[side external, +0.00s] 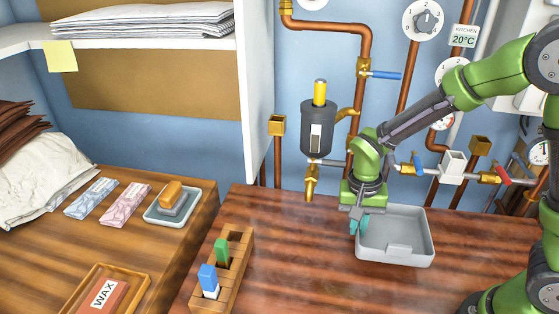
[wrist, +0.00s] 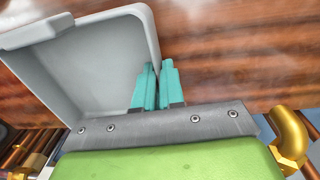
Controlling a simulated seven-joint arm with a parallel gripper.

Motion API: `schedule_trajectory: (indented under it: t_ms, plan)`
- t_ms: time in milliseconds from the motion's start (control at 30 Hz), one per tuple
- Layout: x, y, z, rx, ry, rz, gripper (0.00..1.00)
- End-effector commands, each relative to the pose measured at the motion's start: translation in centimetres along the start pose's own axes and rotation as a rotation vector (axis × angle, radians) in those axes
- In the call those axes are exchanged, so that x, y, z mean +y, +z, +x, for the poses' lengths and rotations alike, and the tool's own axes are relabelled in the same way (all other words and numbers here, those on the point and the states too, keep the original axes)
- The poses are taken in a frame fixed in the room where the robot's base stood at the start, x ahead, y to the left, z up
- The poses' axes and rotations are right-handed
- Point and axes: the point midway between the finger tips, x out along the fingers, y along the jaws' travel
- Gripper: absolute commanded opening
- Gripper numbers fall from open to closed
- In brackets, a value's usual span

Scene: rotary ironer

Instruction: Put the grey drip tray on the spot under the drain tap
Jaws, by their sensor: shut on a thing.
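The grey drip tray (side external: 412,226) is on or just above the wooden counter, to the right of the drain tap; I cannot tell if it touches the counter. My gripper (side external: 358,226) is shut on the tray's left wall, with teal fingers on either side of it. In the wrist view the tray (wrist: 92,65) fills the upper left, and my gripper (wrist: 158,70) pinches its wall. The brass drain tap (side external: 311,184) hangs below a dark grey canister. The counter under the tap is bare, with no mark that I can see.
A wooden rack (side external: 234,257) with green and blue pieces stands at the counter's front left. Copper pipes with valves, including a red-handled one (side external: 502,174), line the wall behind. The dark canister (side external: 317,128) is left of my wrist. Counter between tap and tray is clear.

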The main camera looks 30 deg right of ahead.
Motion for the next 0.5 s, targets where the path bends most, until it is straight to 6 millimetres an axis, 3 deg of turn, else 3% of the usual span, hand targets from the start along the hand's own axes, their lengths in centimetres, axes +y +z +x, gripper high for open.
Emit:
schedule_trajectory:
  t_ms: [500]
  plan:
    - [-13.1, 0.2, -0.6, 0.0, 0.0, -0.01, 0.0]
